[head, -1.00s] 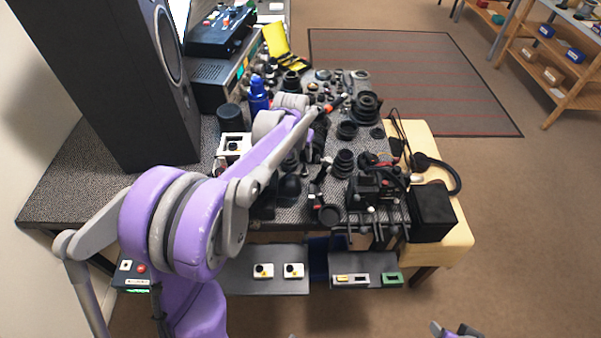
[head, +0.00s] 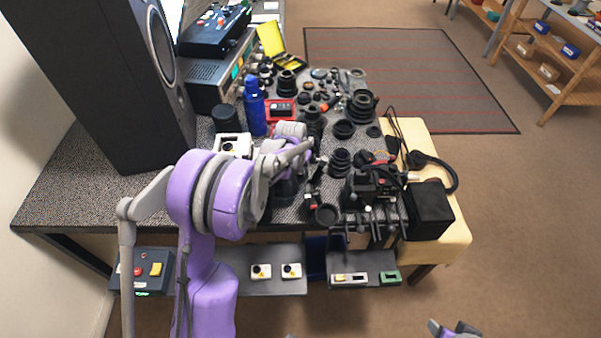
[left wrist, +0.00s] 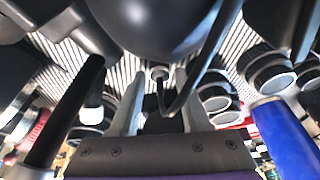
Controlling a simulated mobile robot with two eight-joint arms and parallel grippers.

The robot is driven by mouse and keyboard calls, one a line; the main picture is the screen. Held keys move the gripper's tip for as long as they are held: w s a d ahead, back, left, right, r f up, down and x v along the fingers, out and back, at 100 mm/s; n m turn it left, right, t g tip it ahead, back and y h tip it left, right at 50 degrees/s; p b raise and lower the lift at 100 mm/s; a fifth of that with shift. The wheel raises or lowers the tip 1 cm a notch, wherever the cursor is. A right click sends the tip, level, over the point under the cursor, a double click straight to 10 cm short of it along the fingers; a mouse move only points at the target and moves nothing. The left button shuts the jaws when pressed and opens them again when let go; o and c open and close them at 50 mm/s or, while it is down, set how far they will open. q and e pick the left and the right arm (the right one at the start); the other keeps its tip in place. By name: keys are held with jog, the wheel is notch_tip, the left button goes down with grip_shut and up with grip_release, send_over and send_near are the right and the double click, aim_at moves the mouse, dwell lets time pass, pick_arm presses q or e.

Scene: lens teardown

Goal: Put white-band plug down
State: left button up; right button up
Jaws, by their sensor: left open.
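My left gripper (left wrist: 160,98) is open in the left wrist view, with its two grey fingers apart. A thin dark curved piece with a small round end (left wrist: 160,74) shows between and beyond the fingers; I cannot tell whether it touches them. A dark piece with a white band (left wrist: 92,114) shows left of the fingers; I cannot tell whether it is the white-band plug. In the head view my left arm covers the gripper, low over the crowded table (head: 110,190). Only a small part of my right gripper (head: 455,329) shows at the bottom edge.
Lens parts, including a black ring (head: 344,129), crowd the table's middle. A blue bottle (head: 254,108), a red box (head: 280,111) and a white box (head: 233,146) stand near my left arm. A black box (head: 430,210) stands at the right. The table's left front is bare.

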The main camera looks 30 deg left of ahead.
pick_arm(q)
jog(key=shift+c, duration=0.3)
grip_shut()
jog(key=shift+r, duration=0.1)
